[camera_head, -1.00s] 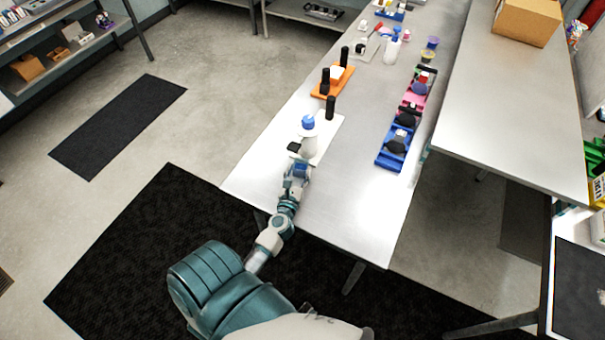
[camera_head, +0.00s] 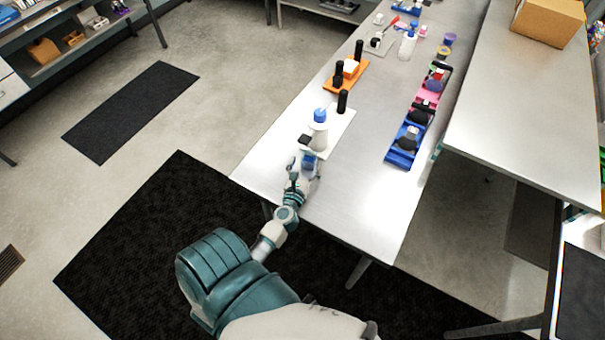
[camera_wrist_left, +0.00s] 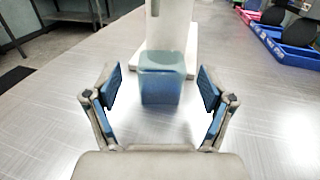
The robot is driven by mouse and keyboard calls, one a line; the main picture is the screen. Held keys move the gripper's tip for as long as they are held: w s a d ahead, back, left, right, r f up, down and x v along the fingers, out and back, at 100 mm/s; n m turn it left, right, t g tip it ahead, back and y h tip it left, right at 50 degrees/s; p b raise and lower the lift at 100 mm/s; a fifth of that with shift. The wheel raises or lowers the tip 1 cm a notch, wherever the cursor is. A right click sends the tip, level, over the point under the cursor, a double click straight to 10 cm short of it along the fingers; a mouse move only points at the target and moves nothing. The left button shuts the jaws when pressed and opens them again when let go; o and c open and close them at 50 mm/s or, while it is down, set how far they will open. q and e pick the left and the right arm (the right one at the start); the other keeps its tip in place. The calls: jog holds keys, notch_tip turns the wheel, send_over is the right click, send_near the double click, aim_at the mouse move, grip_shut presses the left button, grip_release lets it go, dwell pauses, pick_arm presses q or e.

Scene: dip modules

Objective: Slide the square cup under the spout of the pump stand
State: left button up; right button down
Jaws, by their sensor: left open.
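The square cup is a translucent blue box (camera_wrist_left: 162,82) that stands upright on the table, straight ahead of my left gripper (camera_wrist_left: 159,90). It also shows in the head view (camera_head: 311,159), partly hidden by the gripper. The open fingers are on either side of the cup, with a gap on each side. The pump stand has a white base (camera_head: 341,124), a white bottle with a blue top (camera_head: 320,116) and a black post (camera_head: 342,101). In the left wrist view its white bottle (camera_wrist_left: 170,24) rises just behind the cup. The spout is not clear. My right gripper is not visible.
An orange stand (camera_head: 346,87) with black posts is farther back. A row of blue and pink holders (camera_head: 404,157) lines the table's right side. The metal tabletop (camera_head: 352,190) is clear between them and at the front. Another table (camera_head: 520,115) is at the right.

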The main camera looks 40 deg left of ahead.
pick_arm(q)
jog(key=v, duration=1.1)
jog(key=shift+d, duration=0.35)
jog(key=shift+s, duration=0.15)
jog(key=shift+a, duration=0.2)
